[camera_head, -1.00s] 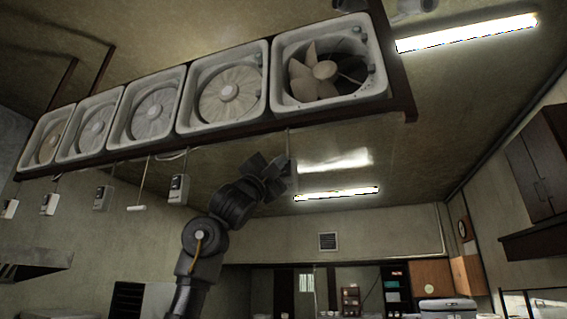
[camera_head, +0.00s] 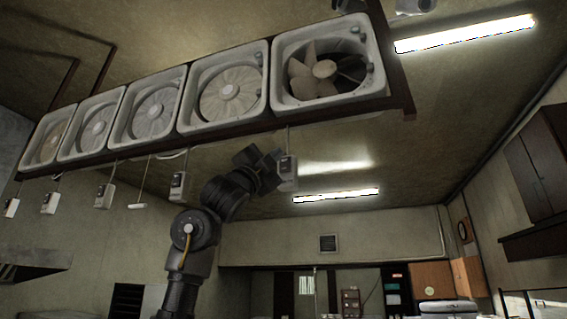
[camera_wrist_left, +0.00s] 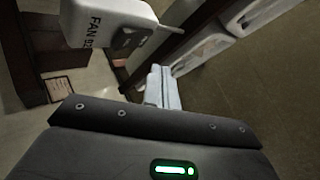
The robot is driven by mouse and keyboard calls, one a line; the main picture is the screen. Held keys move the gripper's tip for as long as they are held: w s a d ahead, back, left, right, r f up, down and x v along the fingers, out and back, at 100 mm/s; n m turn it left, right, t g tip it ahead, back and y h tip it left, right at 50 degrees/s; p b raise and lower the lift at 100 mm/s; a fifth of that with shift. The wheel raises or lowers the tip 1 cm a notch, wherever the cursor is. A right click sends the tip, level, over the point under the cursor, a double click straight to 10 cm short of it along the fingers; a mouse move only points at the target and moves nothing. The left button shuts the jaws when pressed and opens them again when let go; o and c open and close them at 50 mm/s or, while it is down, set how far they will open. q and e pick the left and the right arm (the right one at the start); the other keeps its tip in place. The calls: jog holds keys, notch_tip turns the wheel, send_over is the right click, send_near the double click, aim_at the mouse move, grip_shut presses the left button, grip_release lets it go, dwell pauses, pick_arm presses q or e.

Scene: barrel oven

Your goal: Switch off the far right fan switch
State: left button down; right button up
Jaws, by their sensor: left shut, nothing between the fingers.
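The far right fan switch (camera_head: 288,172) is a small pale box hanging on a cord below the far right fan (camera_head: 325,69). It is partly covered by my left gripper. In the left wrist view, a white box lettered "FAN" (camera_wrist_left: 92,20) with a dark switch part on its side is close at upper left. My left gripper (camera_head: 267,164) is dark, shut and empty, right beside the switch at its left. I cannot tell whether they touch, nor which way the switch is set. My right gripper is not in view.
More fans run left in a dark frame (camera_head: 405,95). Several other switch boxes hang below, the nearest (camera_head: 178,186) left of my gripper. A white pull handle (camera_head: 137,206) hangs among them. A ceiling light (camera_head: 336,195) is behind. The space right of the switch looks free.

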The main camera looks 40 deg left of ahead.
pick_arm(q)
jog(key=s, duration=0.1)
jog(key=s+d+b, duration=0.1)
jog(key=s, duration=0.1)
jog(key=shift+s+d+f, duration=0.1)
jog(key=shift+s+f, duration=0.05)
jog(key=shift+f, duration=0.05)
dwell(0.5)
